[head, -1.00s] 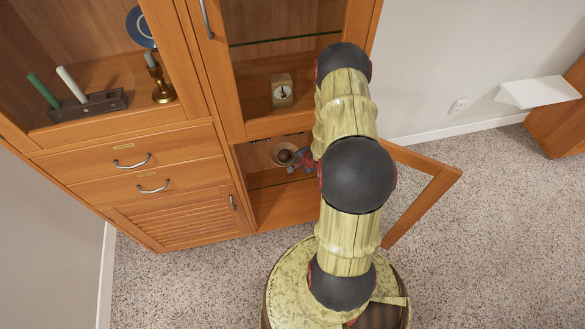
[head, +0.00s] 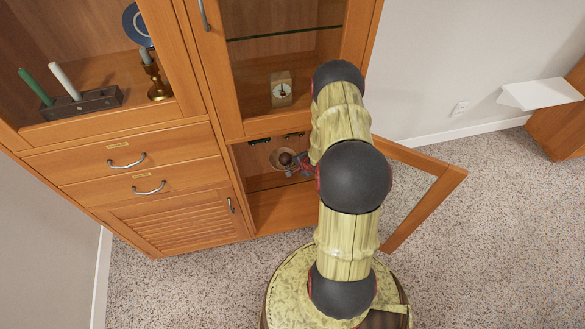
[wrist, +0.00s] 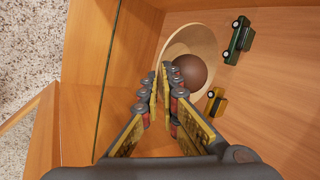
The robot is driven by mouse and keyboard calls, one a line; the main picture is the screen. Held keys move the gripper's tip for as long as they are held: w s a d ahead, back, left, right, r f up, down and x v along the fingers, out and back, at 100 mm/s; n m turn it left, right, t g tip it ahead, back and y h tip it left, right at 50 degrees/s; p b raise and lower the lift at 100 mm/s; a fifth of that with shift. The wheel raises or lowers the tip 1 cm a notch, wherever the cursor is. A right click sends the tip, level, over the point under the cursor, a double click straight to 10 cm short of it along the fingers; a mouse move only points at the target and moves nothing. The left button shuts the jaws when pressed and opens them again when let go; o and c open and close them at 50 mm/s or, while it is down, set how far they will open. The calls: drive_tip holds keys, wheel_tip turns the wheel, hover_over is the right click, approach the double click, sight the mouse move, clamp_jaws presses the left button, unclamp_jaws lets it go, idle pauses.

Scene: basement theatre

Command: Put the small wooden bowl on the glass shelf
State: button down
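The small wooden bowl (wrist: 204,35) is pale, with a dark brown ball (wrist: 190,70) inside. In the head view the bowl (head: 276,160) is inside the lower open cabinet compartment, above or on the glass shelf (head: 262,184). The shelf's front edge shows as a dark line in the wrist view (wrist: 107,85). My gripper (wrist: 161,75) has its fingertips close together at the bowl's near rim and looks shut on it. The fingers hide the rim there. I cannot tell whether the bowl touches the glass.
A green toy car (wrist: 238,40) and a yellow toy car (wrist: 215,102) stand close beside the bowl. An open glazed door (head: 425,205) is right of my arm. The compartment's side wall and upper board bound the space. A clock (head: 281,89) stands in the compartment above.

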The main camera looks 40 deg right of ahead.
drive_tip(key=c, duration=2)
unclamp_jaws()
drive_tip(key=shift+c, duration=0.2)
drive_tip(key=shift+r, duration=0.15)
drive_tip(key=p+v, duration=0.4)
drive_tip(key=v, duration=0.8)
drive_tip(key=shift+p, duration=0.35)
